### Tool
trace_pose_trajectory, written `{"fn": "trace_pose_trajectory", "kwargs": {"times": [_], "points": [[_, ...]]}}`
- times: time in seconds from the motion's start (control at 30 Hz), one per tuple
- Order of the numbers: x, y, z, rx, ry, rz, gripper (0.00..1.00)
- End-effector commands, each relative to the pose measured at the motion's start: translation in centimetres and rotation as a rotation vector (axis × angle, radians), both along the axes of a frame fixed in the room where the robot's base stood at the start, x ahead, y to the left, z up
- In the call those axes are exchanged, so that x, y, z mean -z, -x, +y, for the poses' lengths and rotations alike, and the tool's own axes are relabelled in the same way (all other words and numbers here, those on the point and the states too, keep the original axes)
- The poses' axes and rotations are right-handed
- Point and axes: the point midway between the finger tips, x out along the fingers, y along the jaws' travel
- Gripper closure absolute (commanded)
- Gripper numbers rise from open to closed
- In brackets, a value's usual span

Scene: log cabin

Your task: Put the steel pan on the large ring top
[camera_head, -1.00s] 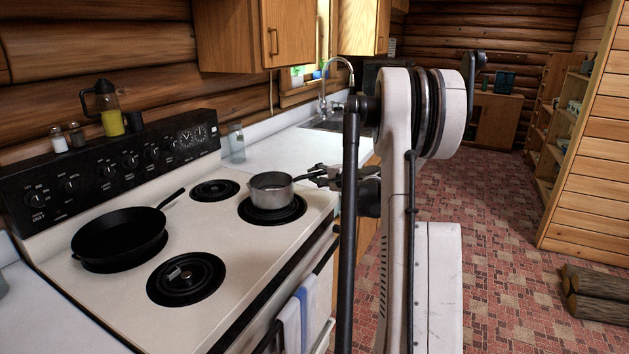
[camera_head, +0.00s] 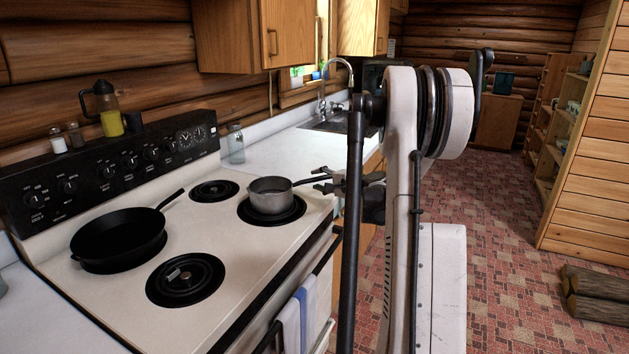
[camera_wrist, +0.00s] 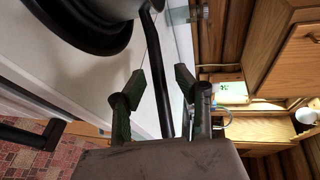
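The steel pan (camera_head: 270,196) is a small grey saucepan. It sits upright on the black ring (camera_head: 301,213) at the right end of the stove, with its dark handle pointing right. The base and handle also show at the top of the wrist view, the handle (camera_wrist: 160,75) running down between my fingers. My gripper (camera_head: 318,180) is at the handle's outer end, beside the pan. In the wrist view my gripper (camera_wrist: 160,80) is open, its two fingers apart with gaps to the handle. A large ring (camera_head: 185,300) at the front left is bare of cookware.
A black skillet (camera_head: 118,238) stands on the left of the stove. A smaller back ring (camera_head: 214,190) is empty. Shakers and a jug (camera_head: 110,122) stand on the control panel. A glass jar (camera_head: 236,145) is on the counter behind. Towels (camera_head: 300,315) hang at the front.

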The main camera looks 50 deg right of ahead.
Motion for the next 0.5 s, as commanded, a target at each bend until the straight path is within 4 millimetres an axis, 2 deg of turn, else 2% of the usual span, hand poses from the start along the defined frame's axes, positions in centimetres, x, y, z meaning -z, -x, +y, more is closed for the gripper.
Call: {"fn": "trace_pose_trajectory", "kwargs": {"times": [0.1, 0.3, 0.5], "points": [[-0.6, 2.5, 0.0, 0.003, 0.001, 0.0, 0.69], [-1.5, 6.2, 0.2, 0.002, 0.0, -0.001, 0.69], [-2.0, 8.6, 0.4, 0.001, 0.0, -0.001, 0.69]]}}
